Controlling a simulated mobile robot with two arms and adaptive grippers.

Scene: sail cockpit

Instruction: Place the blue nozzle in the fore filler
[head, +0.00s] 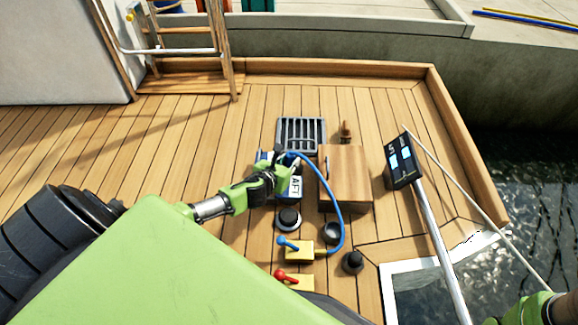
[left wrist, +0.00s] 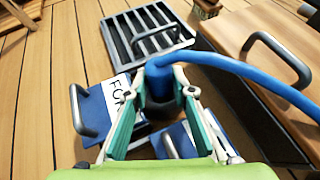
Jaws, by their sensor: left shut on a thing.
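My left gripper (head: 272,170) is shut on the blue nozzle (left wrist: 159,78), with one finger on each side of it in the left wrist view. A blue hose (head: 331,190) runs from the nozzle. The dark round fore filler (left wrist: 158,108) shows directly below the nozzle, beside a blue lid with a partly hidden "FOR" label (left wrist: 117,95). I cannot tell whether the nozzle's tip is inside it. The "AFT" label (head: 296,187) is just right of the gripper in the head view. Green parts of my right arm show at the bottom right; its jaw state is unclear.
A grey grate (head: 300,132) lies behind the gripper and a wooden box (head: 345,175) stands right of it. A yellow base with a blue lever (head: 298,251) and one with a red lever (head: 293,282) are in front. A display on a pole (head: 401,161) stands right.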

